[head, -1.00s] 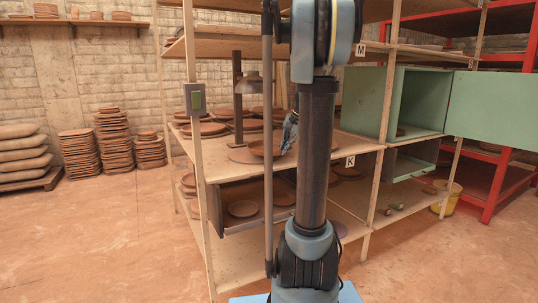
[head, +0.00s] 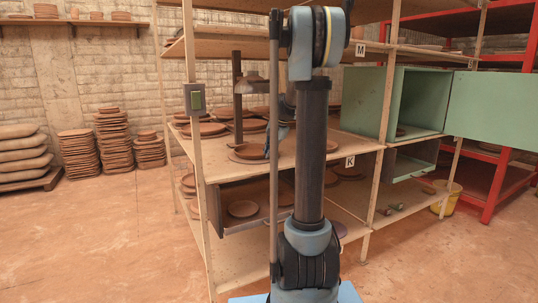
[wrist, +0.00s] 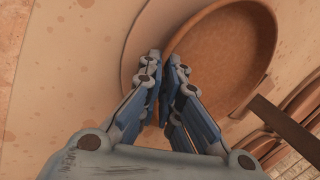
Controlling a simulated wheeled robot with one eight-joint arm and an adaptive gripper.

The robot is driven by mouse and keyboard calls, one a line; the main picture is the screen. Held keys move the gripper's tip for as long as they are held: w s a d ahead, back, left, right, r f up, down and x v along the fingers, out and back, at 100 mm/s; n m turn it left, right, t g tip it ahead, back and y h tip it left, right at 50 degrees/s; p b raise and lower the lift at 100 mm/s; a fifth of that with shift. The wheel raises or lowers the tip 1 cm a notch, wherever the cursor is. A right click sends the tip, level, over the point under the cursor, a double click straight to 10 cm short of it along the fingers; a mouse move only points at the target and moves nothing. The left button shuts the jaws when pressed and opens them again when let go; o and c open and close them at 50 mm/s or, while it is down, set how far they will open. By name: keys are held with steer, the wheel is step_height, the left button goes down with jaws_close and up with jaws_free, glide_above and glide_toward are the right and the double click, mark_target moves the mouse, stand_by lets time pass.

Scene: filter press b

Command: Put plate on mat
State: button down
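The plate (wrist: 225,55) is a round, brown clay dish with a raised rim. In the head view the plate (head: 250,151) appears level, on or just over the mat (head: 236,159), a thin pale disc on the middle shelf board. I cannot tell whether they touch. In the wrist view the mat (wrist: 139,45) shows as a crescent past the plate's left edge. My gripper (wrist: 165,60) has its fingertips close together on either side of the plate's near-left rim, shut on it. In the head view my arm hides most of the gripper.
Several other plates (head: 204,130) stand behind on the same shelf board. A dark post with a lamp-like head (head: 238,95) rises close behind the mat. A wooden shelf upright (head: 201,180) stands to the left. A green open cabinet (head: 420,103) is to the right.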

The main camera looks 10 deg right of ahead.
steer(key=c, duration=2.1)
jaws_free()
steer(key=v, duration=1.2)
steer(key=s+a+f+n, duration=0.2)
steer(key=s+f, duration=0.1)
steer(key=s, duration=0.5)
steer(key=s+a+f+n+h, duration=0.1)
steer(key=s+f+n, duration=0.15)
steer(key=s, duration=0.45)
steer(key=s+a+f+n, duration=0.15)
steer(key=s+f, duration=0.25)
steer(key=s, duration=0.4)
steer(key=s+f+n, duration=0.1)
steer(key=s+f, duration=0.4)
steer(key=s+f+n+h, duration=0.1)
steer(key=s+f, duration=0.4)
steer(key=s, duration=0.1)
steer(key=s+f+n+g+h, duration=0.1)
steer(key=s+f+n, duration=0.1)
steer(key=s+f, duration=0.3)
steer(key=shift+s+a+f, duration=0.15)
steer(key=shift+s+f, duration=0.05)
steer(key=shift+s, duration=0.25)
